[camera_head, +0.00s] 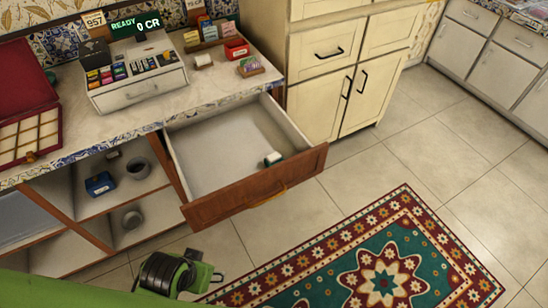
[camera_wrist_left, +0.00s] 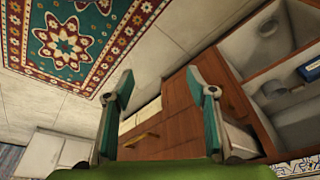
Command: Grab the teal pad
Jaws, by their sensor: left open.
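No thing in view is clearly a teal pad. A small blue box with a pale label (camera_head: 100,184) sits on the upper open shelf under the counter; it also shows at the right edge of the left wrist view (camera_wrist_left: 311,69). I cannot tell whether it is the pad. My left gripper (camera_head: 188,272) is low at the bottom left, over the floor, in front of the shelves and the drawer. In the left wrist view its two fingers (camera_wrist_left: 160,84) are spread with nothing between them. My right gripper is not in view.
An open drawer (camera_head: 255,199) juts out, holding a small white-and-dark roll (camera_head: 273,158). Grey cups (camera_head: 138,168) stand on the shelves. A cash register (camera_head: 139,86) and an open red case (camera_head: 30,128) stand on the counter. A patterned rug (camera_head: 378,270) lies on open tiled floor.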

